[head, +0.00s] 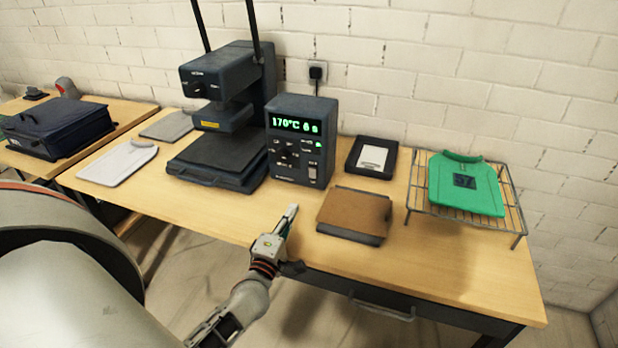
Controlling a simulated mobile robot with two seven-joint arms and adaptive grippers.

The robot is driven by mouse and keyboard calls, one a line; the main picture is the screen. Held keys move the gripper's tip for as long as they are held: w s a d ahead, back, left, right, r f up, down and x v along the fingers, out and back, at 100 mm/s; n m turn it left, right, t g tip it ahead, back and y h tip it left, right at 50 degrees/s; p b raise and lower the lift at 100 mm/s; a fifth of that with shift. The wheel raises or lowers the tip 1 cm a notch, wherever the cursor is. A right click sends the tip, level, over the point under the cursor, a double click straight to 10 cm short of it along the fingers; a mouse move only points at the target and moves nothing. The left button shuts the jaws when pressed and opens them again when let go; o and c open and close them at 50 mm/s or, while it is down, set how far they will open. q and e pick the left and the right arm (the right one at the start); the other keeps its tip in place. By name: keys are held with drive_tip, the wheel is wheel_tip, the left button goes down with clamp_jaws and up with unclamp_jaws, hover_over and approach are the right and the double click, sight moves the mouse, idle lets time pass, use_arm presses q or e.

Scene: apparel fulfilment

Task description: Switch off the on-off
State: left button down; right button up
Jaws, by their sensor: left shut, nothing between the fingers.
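The dark control box (302,140) stands on the wooden table beside the heat press. Its green display (296,125) is lit and reads 170°C and what looks like 6 s. A pale rocker switch (313,170), apparently the on-off, sits low on the right of the box's front; its position is too small to tell. A small green light (319,144) glows above it. My left gripper (291,211) is shut and empty, just in front of the box near the table's front edge, pointing up toward it and apart from the switch. My right gripper is not in view.
The heat press (228,85) stands left of the box. A brown-topped block (354,212) lies right of my gripper. A black tray (371,157) and a wire rack (513,215) with a green shirt (466,187) are farther right. Table before the box is clear.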

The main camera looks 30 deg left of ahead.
use_arm(q)
drive_tip(key=shift+w+a+r, duration=0.1)
drive_tip(key=shift+w, duration=0.4)
approach(312, 170)
drive_tip(key=x, duration=0.5)
drive_tip(key=shift+w+a, duration=0.1)
drive_tip(key=shift+w, duration=0.15)
drive_tip(key=shift+w+a, duration=0.15)
drive_tip(key=shift+w, duration=0.45)
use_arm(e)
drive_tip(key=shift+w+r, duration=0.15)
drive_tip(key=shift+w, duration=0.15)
use_arm(q)
drive_tip(key=shift+w+a+r, duration=0.1)
drive_tip(key=shift+w+r, duration=0.1)
drive_tip(key=shift+w, duration=0.15)
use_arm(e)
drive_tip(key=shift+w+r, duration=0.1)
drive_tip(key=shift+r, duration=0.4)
use_arm(q)
drive_tip(key=shift+s+p, duration=0.1)
drive_tip(key=shift+p, duration=0.2)
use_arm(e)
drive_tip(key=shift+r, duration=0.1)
